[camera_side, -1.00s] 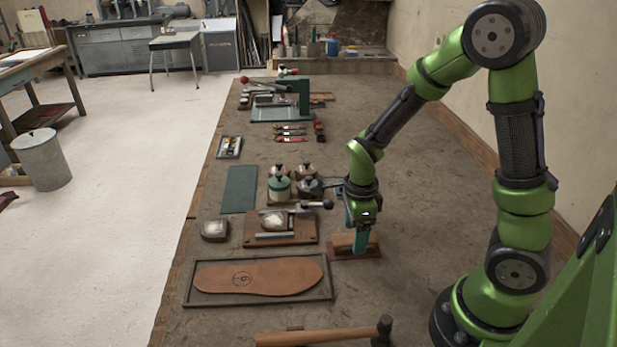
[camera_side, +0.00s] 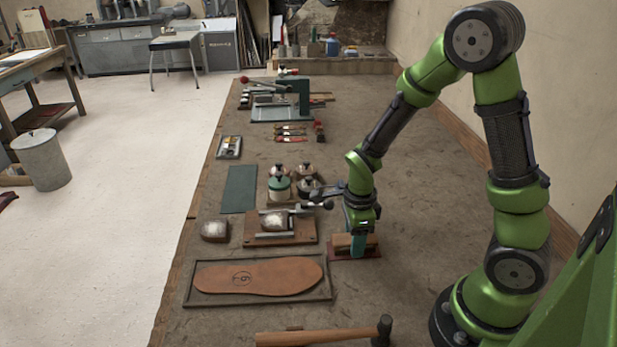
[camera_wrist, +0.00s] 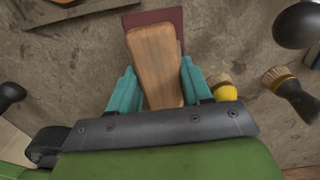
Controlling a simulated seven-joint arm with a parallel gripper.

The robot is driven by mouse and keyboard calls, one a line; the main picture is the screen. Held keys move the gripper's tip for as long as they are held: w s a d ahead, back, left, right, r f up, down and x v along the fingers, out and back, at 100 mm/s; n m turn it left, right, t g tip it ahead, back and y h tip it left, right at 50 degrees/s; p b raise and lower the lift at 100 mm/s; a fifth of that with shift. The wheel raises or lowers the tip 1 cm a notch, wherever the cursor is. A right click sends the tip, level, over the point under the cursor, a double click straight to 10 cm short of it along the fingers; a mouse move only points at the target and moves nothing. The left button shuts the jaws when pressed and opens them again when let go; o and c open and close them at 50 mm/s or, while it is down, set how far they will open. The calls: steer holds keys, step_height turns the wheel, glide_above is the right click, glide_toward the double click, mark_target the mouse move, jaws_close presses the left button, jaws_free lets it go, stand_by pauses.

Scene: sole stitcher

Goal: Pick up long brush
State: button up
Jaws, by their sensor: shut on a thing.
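A long wooden block with a rounded end, which looks like the back of the long brush (camera_wrist: 153,50), lies between the two teal fingers of my gripper (camera_wrist: 158,85) in the wrist view. The fingers are shut on its sides. In the side view the brush (camera_side: 341,240) shows low beside my gripper (camera_side: 357,246), at a dark red mat (camera_side: 342,257). The mat also shows under its far end in the wrist view (camera_wrist: 165,16). The brush's underside is hidden, and I cannot tell whether it touches the mat.
Close by on the left is a wooden board with a metal clamp (camera_side: 275,238). A framed leather sole (camera_side: 258,275) and a hammer (camera_side: 330,337) lie nearer. Several lidded jars (camera_side: 279,186) stand beyond. The bench right of the mat is mostly clear.

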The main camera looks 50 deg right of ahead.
step_height(320, 180, up, 10)
steer(key=shift+r, duration=0.1)
stand_by(0.4)
